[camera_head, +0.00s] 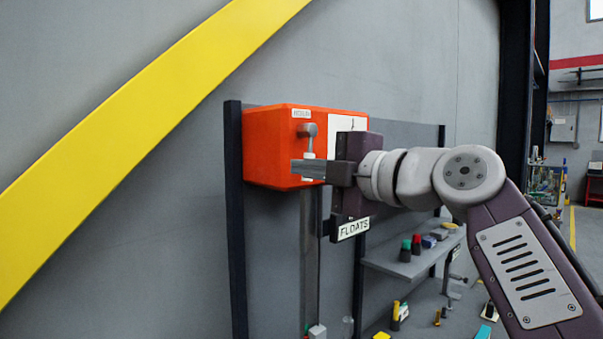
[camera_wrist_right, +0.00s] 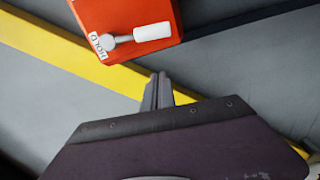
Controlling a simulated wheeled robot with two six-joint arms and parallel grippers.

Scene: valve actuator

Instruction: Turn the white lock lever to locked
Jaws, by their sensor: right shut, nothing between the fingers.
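An orange actuator box (camera_head: 270,150) is mounted on a grey panel; it also shows in the wrist view (camera_wrist_right: 137,12). On its face is a lock lever with a round grey pivot (camera_head: 308,130) and a white handle (camera_head: 309,156), which hangs straight down from the pivot in the head view. My left gripper is out of view.
A FLOATS sign (camera_head: 353,229) hangs below my right gripper. A shelf (camera_head: 400,264) with small bottles is lower right, and a vertical grey post (camera_head: 307,240) runs below the box. A yellow diagonal stripe (camera_head: 130,140) crosses the wall. The space left of the box is clear.

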